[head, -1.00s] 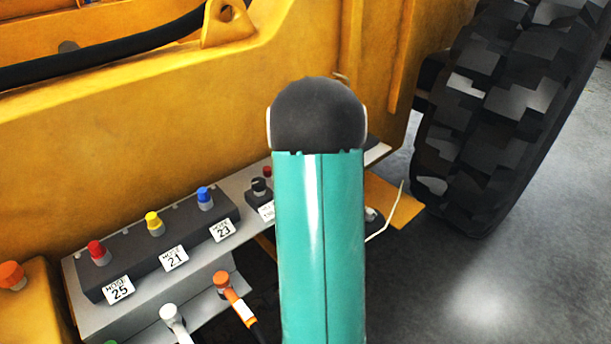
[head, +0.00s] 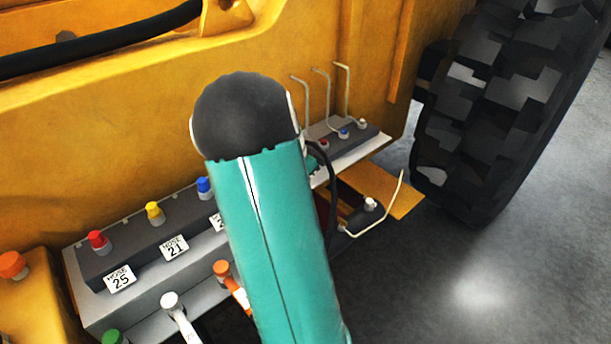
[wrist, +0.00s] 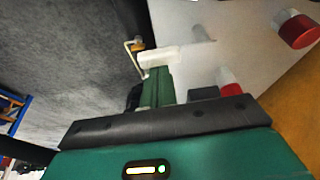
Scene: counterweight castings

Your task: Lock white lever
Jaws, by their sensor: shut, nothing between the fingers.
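In the head view, a pale bent lever (head: 385,222) with a white knob (head: 370,204) stands out from a dark block low on the right, over a yellow plate. Another white knob (head: 362,124) sits at the right end of the rear dark block, with a thin pale upright lever (head: 347,90) by it. I cannot tell from the frames which one the task means. My gripper (wrist: 160,57) shows in the wrist view, shut and empty, over a pale grey surface; my arm hides it in the head view.
Red (head: 98,239), yellow (head: 154,211) and blue (head: 204,187) hose ports line the left block. White (head: 170,300) and orange (head: 222,268) hose ends stand in front. A yellow machine wall (head: 130,130) is behind; a large tyre (head: 490,120) is right. Grey floor is clear at lower right.

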